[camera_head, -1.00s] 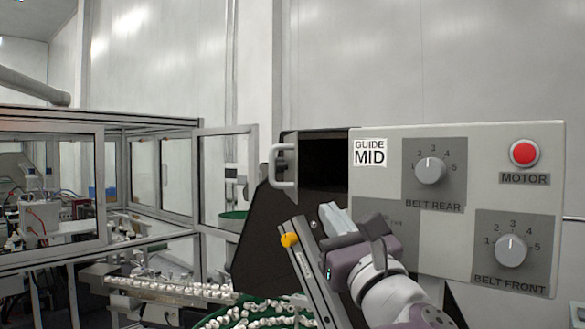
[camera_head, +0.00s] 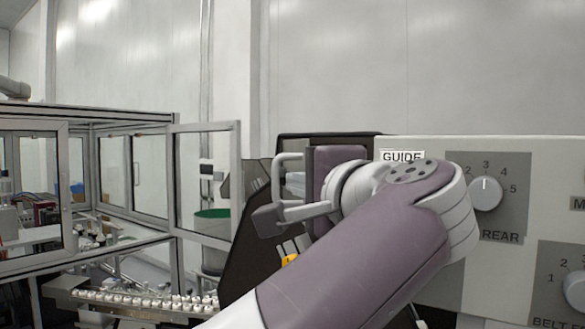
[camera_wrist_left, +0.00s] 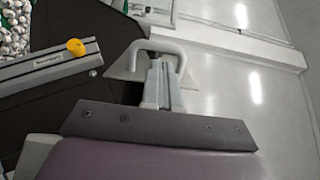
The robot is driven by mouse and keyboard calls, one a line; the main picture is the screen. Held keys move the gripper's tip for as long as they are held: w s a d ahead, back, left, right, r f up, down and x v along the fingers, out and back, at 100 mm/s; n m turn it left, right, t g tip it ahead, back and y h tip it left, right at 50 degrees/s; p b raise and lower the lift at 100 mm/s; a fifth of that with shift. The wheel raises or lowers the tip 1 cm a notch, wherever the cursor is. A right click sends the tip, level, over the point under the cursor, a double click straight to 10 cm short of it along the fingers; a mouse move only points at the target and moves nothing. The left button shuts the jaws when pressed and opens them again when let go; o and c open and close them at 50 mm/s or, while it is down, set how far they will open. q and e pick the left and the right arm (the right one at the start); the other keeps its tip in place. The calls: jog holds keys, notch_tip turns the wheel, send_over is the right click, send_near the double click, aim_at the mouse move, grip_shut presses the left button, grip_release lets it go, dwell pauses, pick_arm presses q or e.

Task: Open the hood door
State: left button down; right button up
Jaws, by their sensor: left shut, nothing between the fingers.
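The hood door's light grey handle (camera_head: 276,178) stands at the left edge of the dark hood, left of the control panel. In the left wrist view the handle (camera_wrist_left: 181,52) is a U-shaped bar beside a dark panel (camera_wrist_left: 60,112). My left gripper (camera_head: 295,182) is shut and empty, right at the handle. In the wrist view its fingertips (camera_wrist_left: 162,70) lie within the handle's U outline; I cannot tell whether they touch it. My forearm and wrist hide much of the hood. My right gripper is not in view.
The control panel (camera_head: 440,215) with its belt knobs stands close on the right, partly behind my arm. A glazed machine enclosure with a framed glass door (camera_head: 205,185) is on the left. A conveyor with white caps (camera_head: 140,300) runs below it. A yellow knob (camera_head: 289,260) sits below my wrist.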

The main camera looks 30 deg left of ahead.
pick_arm(q)
jog(key=x, duration=0.2)
jog(key=shift+w+a+p, duration=0.3)
jog(key=shift+w+p, duration=0.05)
jog(key=shift+p, duration=0.05)
